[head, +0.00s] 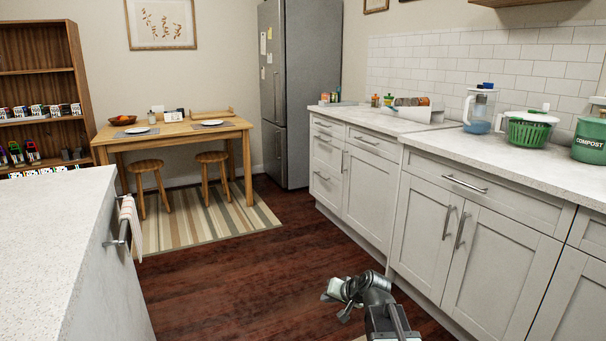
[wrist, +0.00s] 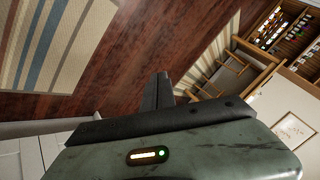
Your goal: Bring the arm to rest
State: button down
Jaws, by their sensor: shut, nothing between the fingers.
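My arm rises from the bottom of the head view, right of the middle, and is folded low over the dark wood floor. My gripper (head: 336,291) points to the left there, beside the base cabinets and apart from them. In the wrist view my gripper (wrist: 158,83) shows its dark fingers together, with nothing between them. Behind the fingers lie the wood floor and, tilted in the picture, the striped rug (wrist: 50,40).
White base cabinets (head: 455,235) run along the right under a pale counter. A counter island (head: 50,215) stands at the left. A wooden table (head: 175,130) with two stools (head: 150,178) stands at the back by the fridge (head: 287,95). Floor between island and cabinets is clear.

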jog(key=s+d+f+n+g+h, duration=0.1)
jog(key=s+d+f+g+h, duration=0.3)
jog(key=s, duration=0.6)
jog(key=s+d+f+n+g+h, duration=0.1)
jog(key=s+d+f+g, duration=0.3)
jog(key=s, duration=0.5)
notch_tip(320, 180, up, 39)
jog(key=p, duration=3.8)
jog(key=shift+s+d+t, duration=0.2)
jog(key=shift+d+t, duration=0.1)
jog(key=shift+d, duration=0.1)
